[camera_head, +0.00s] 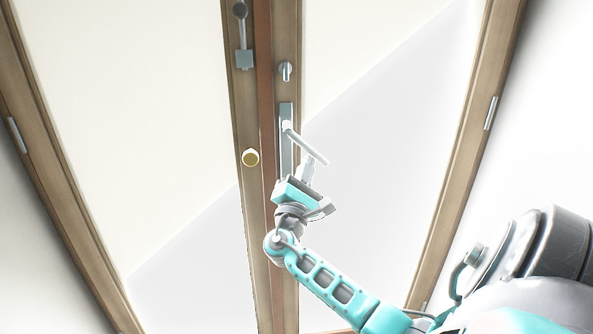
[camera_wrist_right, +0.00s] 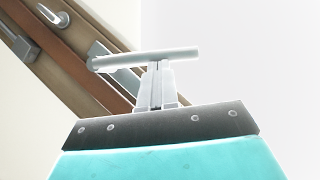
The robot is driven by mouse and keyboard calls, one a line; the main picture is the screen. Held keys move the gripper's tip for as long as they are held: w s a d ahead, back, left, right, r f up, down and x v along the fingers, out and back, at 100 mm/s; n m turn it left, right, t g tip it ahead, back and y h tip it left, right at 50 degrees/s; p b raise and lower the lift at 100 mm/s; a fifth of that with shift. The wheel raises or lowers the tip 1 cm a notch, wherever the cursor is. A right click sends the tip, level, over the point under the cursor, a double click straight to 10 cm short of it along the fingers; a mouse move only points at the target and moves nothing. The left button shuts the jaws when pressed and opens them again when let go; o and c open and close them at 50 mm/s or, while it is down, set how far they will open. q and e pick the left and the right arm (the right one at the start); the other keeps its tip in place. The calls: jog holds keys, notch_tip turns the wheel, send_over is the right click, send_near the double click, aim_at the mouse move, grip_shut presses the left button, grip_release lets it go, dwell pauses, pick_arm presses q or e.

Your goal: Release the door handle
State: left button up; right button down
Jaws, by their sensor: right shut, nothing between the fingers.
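The door handle (camera_head: 308,146) is a pale metal lever on a tall metal plate (camera_head: 286,112), on the wooden stile of the right door leaf (camera_head: 392,150). The lever slants down to the right. My right gripper (camera_head: 307,166) is just below the lever, with its fingers pointing up at it. In the right wrist view, the lever (camera_wrist_right: 180,54) crosses just beyond the tips of the shut fingers (camera_wrist_right: 156,78), and nothing shows between them. I cannot tell whether the tips touch the lever. My left gripper is not in view.
A small latch knob (camera_head: 286,70) sits above the handle plate. Wooden frames (camera_head: 468,165) bound the doorway. Open space shows right of the handle.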

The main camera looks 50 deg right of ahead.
aim_at(318, 159)
jog(key=n+t, duration=0.1)
jog(key=n, duration=0.1)
jog(key=s+d+r+n+t, duration=0.1)
jog(key=n, duration=0.1)
jog(key=d+r+n+t, duration=0.1)
jog(key=n, duration=0.1)
jog(key=shift+s+t+y, duration=0.25)
jog(key=shift+t+y, duration=0.15)
pick_arm(q)
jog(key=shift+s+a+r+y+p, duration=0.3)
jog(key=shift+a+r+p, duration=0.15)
jog(key=shift+p, duration=0.45)
pick_arm(e)
jog(key=shift+s+d+r+n+t+y, duration=0.2)
jog(key=shift+r+n+t+y, duration=0.5)
jog(key=shift+n, duration=0.75)
jog(key=shift+s+d+r+n+t+y, duration=0.25)
jog(key=shift+n+t+y, duration=0.5)
jog(key=shift+n+t, duration=0.55)
jog(key=shift+s+d+r+n+t+y, duration=0.2)
jog(key=shift+r+n+t+y, duration=0.45)
jog(key=shift+n, duration=1)
jog(key=shift+f, duration=0.15)
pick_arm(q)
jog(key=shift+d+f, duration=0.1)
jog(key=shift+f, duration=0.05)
